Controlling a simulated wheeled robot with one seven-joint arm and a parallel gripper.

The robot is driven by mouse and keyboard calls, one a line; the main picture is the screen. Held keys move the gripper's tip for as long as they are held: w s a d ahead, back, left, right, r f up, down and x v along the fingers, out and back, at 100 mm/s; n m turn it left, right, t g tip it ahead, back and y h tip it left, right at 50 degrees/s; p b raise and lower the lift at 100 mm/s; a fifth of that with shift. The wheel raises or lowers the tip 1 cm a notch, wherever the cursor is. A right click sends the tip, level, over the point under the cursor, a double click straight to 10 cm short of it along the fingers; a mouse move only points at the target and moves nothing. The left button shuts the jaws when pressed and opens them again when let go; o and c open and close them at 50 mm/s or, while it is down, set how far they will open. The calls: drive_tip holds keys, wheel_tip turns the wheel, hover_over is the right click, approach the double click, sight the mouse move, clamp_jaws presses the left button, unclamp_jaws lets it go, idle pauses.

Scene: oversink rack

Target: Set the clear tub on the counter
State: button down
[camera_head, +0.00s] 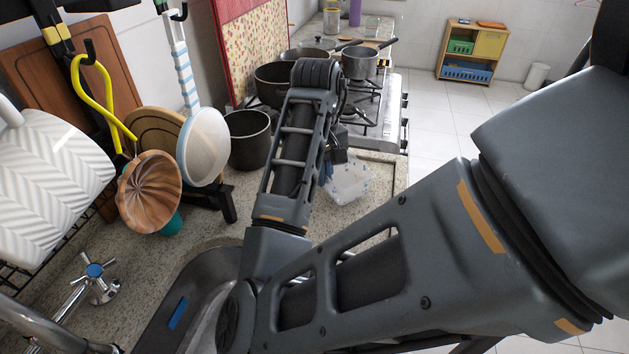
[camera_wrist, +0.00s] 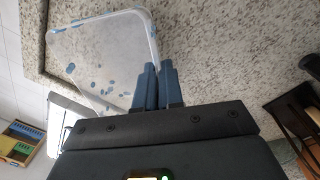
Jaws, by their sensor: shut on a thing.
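The clear tub (camera_head: 350,182) is a see-through box with blue flecks. In the head view it shows just right of my forearm, over or on the speckled counter (camera_head: 385,172) near its edge by the stove. In the wrist view the tub (camera_wrist: 105,50) lies left of my gripper (camera_wrist: 158,80), whose blue fingers are close together at its rim. My gripper is shut on the tub's near edge. The counter (camera_wrist: 225,50) shows behind it. I cannot tell whether the tub touches the counter. In the head view my arm hides most of the gripper.
A dark pot (camera_head: 249,138) stands on the counter left of my arm. The stove (camera_head: 375,105) with several pans is behind. A rack with a white bowl (camera_head: 203,146) and a brown bowl (camera_head: 149,191) is at left. The sink (camera_head: 200,275) is in front.

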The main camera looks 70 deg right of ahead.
drive_tip(key=shift+f, duration=0.6)
drive_tip(key=shift+f, duration=0.15)
drive_tip(key=c, duration=1.3)
unclamp_jaws()
drive_tip(key=shift+o, duration=0.2)
